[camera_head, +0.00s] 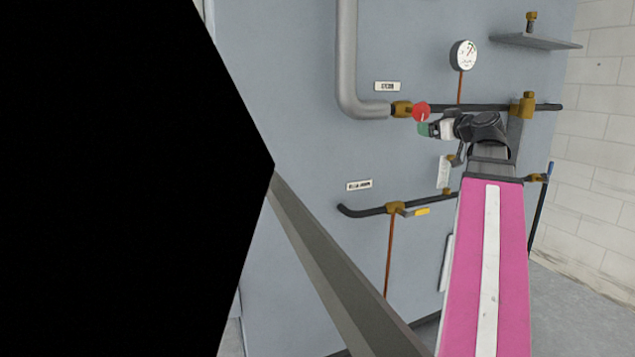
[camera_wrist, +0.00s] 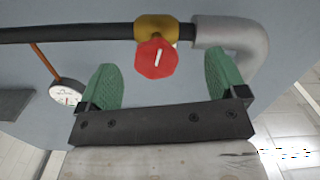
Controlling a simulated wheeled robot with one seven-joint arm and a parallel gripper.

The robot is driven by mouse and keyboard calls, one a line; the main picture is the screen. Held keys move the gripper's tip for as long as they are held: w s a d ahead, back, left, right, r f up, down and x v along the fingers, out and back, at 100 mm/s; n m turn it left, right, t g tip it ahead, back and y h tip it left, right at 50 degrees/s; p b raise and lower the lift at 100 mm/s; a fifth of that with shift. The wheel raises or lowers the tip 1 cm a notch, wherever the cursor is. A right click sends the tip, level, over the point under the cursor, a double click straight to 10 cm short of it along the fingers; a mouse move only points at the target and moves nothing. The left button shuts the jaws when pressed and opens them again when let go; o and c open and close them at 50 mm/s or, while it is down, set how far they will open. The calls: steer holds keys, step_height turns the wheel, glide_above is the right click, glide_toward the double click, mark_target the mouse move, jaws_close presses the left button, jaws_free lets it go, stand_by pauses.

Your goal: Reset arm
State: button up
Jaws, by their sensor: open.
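My gripper (camera_head: 423,122) is at the upper pipe in the head view, beside the red valve knob (camera_head: 421,111). In the wrist view my gripper (camera_wrist: 162,85) shows two green fingers spread wide apart. The red knob (camera_wrist: 155,58) with a white mark appears between and beyond the fingers, on a brass valve body (camera_wrist: 157,28). The fingers do not appear to touch the knob. My arm's pink link rises from the bottom of the head view and hides part of the lower panel.
A grey pipe (camera_head: 347,60) bends into the upper valve. A gauge (camera_head: 463,55) sits above it, and a shelf (camera_head: 535,41) is at the upper right. A lower pipe carries a yellow-handled valve (camera_head: 421,212). A black area covers the left of the head view.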

steer(key=w+a+f+m+g, duration=0.1)
steer(key=a+f+g, duration=0.25)
steer(key=f, duration=0.75)
steer(key=w+a+f+m+g+h, duration=0.15)
steer(key=a+f, duration=0.25)
steer(key=f, duration=0.7)
steer(key=w+a+f+m+g, duration=0.1)
steer(key=a+f+g, duration=0.25)
steer(key=f, duration=0.85)
steer(key=s+a+f+m+g+h, duration=0.1)
steer(key=s+a+f+g, duration=0.1)
steer(key=f, duration=0.7)
steer(key=s+a+f+m+g+h, duration=0.1)
steer(key=s+a+f+g+h, duration=0.1)
steer(key=s+a+f, duration=0.3)
steer(key=s+a+f+m+g+h, duration=0.1)
steer(key=s+a+f+g, duration=0.2)
steer(key=s+f, duration=0.4)
step_height(320, 180, down, 6)
steer(key=shift+a+f+g, duration=0.25)
steer(key=shift+g, duration=0.1)
